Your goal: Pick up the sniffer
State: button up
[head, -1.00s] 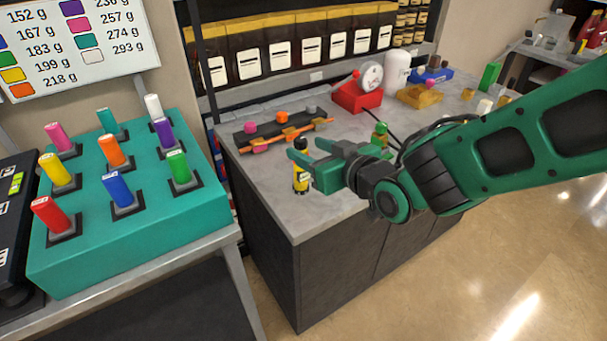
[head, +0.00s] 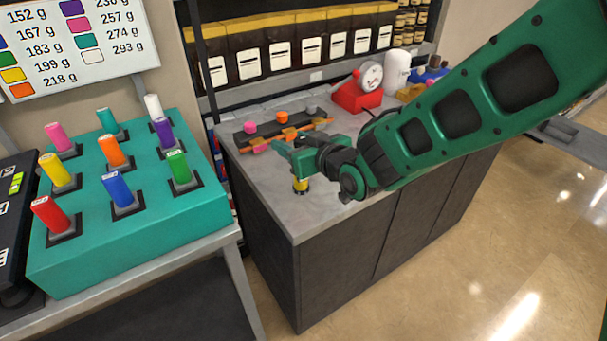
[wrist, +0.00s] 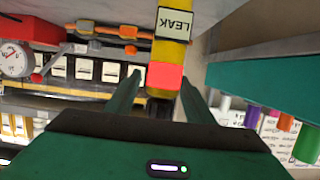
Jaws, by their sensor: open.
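The sniffer appears to be the upright yellow tool with a LEAK label. In the wrist view the sniffer (wrist: 172,52) has a red band and a dark end. My gripper (head: 287,148) is open above the counter at the sniffer's upper part. In the wrist view its two fingers (wrist: 161,82) stand on either side of the sniffer's red band and upper end. I cannot tell whether either finger touches it.
A dark rack with an orange bar (head: 285,137) lies behind my gripper on the counter (head: 262,186). A red box with a gauge (head: 356,97) stands farther right. A teal block with colored pegs (head: 75,245) is at left. The counter's front left is clear.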

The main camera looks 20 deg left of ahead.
grip_shut()
jog(key=shift+r, duration=0.1)
